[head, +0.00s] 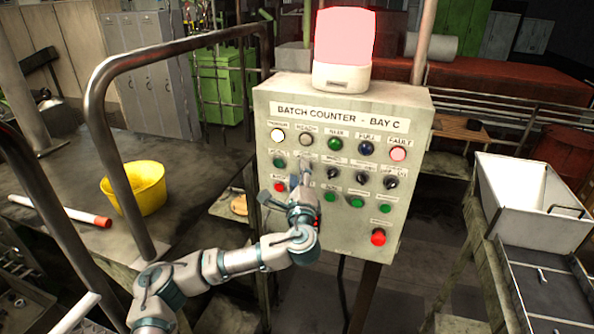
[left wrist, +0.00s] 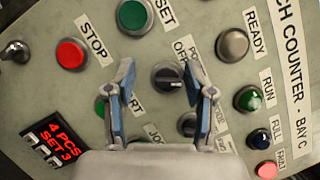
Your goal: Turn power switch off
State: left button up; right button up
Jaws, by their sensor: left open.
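The power switch is a dark rotary knob (left wrist: 168,78) on the grey control panel. In the left wrist view its bar lies roughly level, and a partly covered label reading "PO… OFF" is beside it. My left gripper (left wrist: 160,80) is open, with one blue-padded finger on each side of the knob. I cannot tell whether the fingers touch it. In the head view my left gripper (head: 306,176) is at the upper left of the panel (head: 412,120) and hides most of the switch. My right gripper is not in view.
Near the knob are a red STOP button (left wrist: 71,54), a green reset button (left wrist: 134,15) and a READY lamp (left wrist: 232,44). A large red button (head: 378,237) is low on the panel. A lit beacon (head: 343,45) tops the panel. A metal railing (head: 100,130) stands left.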

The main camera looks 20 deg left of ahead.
pick_arm(q)
jog(key=shift+w+d, duration=0.2)
jog(key=shift+d, duration=0.95)
jog(key=shift+s+d+r, duration=0.1)
jog(key=shift+d, duration=0.05)
jog(key=c, duration=0.7)
jog(key=shift+a, duration=0.3)
grip_shut()
jog(key=shift+a+r, duration=0.15)
jog(key=shift+a, duration=0.15)
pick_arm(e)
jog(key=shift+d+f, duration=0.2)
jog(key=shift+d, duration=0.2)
